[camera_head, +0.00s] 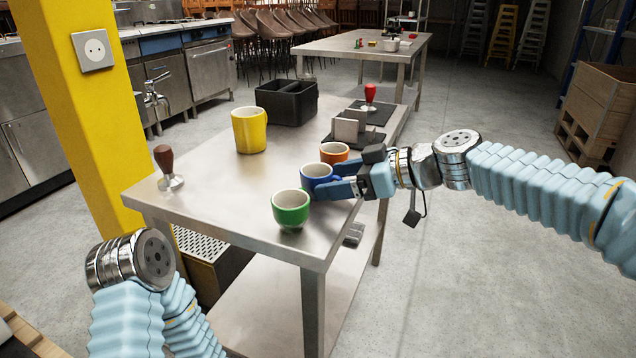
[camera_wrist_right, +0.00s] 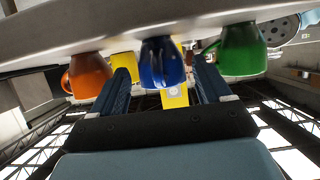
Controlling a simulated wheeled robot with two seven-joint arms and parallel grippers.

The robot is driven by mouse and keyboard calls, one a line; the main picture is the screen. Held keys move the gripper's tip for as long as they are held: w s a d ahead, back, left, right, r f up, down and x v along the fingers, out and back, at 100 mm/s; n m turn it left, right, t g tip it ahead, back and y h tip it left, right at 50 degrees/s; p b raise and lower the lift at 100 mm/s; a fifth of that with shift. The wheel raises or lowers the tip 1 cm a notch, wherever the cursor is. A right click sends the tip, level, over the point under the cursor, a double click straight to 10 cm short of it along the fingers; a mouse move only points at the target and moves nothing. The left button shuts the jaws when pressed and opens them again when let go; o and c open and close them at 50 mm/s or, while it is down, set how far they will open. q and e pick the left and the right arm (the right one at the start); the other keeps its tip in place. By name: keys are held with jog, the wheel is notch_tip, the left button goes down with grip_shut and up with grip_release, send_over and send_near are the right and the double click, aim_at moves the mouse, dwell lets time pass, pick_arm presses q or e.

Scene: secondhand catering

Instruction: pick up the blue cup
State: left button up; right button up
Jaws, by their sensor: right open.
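The blue cup (camera_head: 316,174) stands on the steel table (camera_head: 217,190), between a green cup (camera_head: 290,211) in front and an orange cup (camera_head: 334,153) behind. My right gripper (camera_head: 335,180) is at the blue cup from the right, its fingers open. In the right wrist view the blue cup (camera_wrist_right: 162,66) appears between the two fingers (camera_wrist_right: 160,82); I cannot tell whether either finger touches it. The orange cup (camera_wrist_right: 88,75) and green cup (camera_wrist_right: 241,50) lie outside the fingers, one on each side. My left arm shows at the lower left; its gripper is not visible.
A yellow cup (camera_head: 249,131) and a black bin (camera_head: 287,101) stand farther back on the table. A tamper (camera_head: 167,169) stands near the left edge, a red-handled one (camera_head: 370,97) at the back. A yellow pillar (camera_head: 85,110) rises at left.

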grip_shut()
dwell(0.3)
